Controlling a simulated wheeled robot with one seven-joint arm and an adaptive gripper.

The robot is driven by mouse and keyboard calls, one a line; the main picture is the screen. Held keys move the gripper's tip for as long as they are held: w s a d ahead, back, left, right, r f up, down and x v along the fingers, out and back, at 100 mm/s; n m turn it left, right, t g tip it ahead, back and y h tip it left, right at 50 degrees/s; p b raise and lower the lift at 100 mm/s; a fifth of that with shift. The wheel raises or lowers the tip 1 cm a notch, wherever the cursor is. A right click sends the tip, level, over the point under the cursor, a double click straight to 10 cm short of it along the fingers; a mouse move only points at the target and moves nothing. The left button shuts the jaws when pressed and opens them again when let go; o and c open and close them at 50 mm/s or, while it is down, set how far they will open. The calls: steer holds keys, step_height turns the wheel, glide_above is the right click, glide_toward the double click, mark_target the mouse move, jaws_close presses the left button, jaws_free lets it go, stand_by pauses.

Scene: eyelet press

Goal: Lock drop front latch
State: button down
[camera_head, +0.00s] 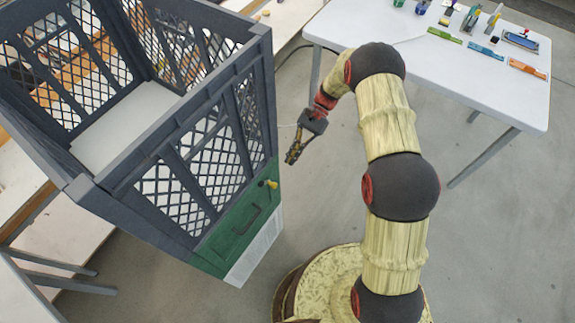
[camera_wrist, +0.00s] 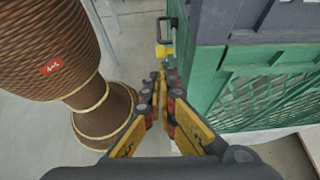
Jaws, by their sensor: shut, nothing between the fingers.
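The yellow latch knob (camera_head: 268,184) is at the upper right of the green drop front (camera_head: 236,230), near the crate's corner. A black handle (camera_head: 248,219) is on the same green panel, below and left of the latch. In the wrist view the yellow latch (camera_wrist: 163,51) shows just beyond my fingertips, with the black handle (camera_wrist: 166,30) above it. My gripper (camera_head: 291,158) is shut and empty, in the air just right of the crate. In the wrist view my gripper (camera_wrist: 160,77) points toward the latch, apart from it as far as I can tell. Whether the latch is locked is unclear.
The tall dark grey lattice crate (camera_head: 190,120) stands at left, with a white board (camera_head: 130,125) inside. The green crate wall (camera_wrist: 215,85) runs close along my gripper's right in the wrist view. A white table (camera_head: 440,60) with small items stands at back right. Grey floor between is clear.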

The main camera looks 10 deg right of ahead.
steer(key=r, duration=0.1)
steer(key=w+d+r, duration=0.1)
steer(key=w+r, duration=0.1)
steer(key=r, duration=0.1)
steer(key=shift+w+d, duration=0.15)
steer(key=shift+d, duration=0.25)
steer(key=shift+r, duration=0.15)
